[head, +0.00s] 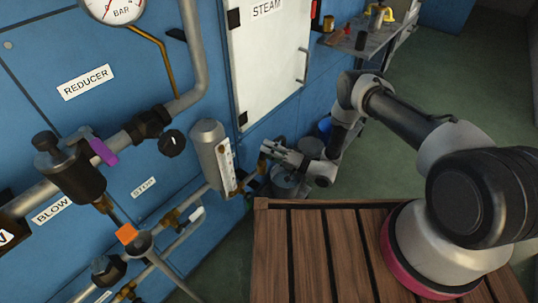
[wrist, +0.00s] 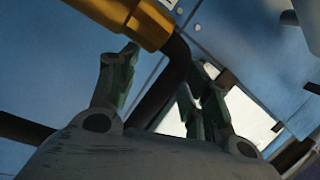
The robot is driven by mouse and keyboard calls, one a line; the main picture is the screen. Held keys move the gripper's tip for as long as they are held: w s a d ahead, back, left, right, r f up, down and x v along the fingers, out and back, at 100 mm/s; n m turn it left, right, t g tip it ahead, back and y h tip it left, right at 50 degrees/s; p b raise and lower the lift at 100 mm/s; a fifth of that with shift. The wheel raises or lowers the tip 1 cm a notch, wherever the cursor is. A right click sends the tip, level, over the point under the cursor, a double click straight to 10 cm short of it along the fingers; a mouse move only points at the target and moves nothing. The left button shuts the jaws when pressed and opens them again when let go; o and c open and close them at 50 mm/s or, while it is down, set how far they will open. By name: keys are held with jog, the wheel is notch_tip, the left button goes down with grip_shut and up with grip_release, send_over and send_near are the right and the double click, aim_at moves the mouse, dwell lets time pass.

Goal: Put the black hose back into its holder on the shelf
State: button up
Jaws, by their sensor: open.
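In the wrist view a black tube (wrist: 178,65), which looks like the hose, runs down from a brass-coloured fitting (wrist: 128,20) and passes between my fingers. My gripper (wrist: 165,75) is open, with one finger on each side of the tube; I cannot tell whether either finger touches it. In the head view my gripper (head: 266,148) is low by the blue wall, right of a grey cylinder, and the hose is hard to make out there. The shelf (head: 345,42) is on the wall beyond the white STEAM door. I cannot make out the holder on it.
A wooden slatted top (head: 310,255) lies in front of my gripper. The grey cylinder (head: 208,150), pipes and valves line the blue wall at left. The shelf carries a yellow item (head: 388,13) and small containers. Green floor (head: 440,85) is open at right.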

jog(key=shift+w+a, duration=0.15)
jog(key=shift+a, duration=0.2)
grip_shut()
jog(key=shift+r, duration=0.15)
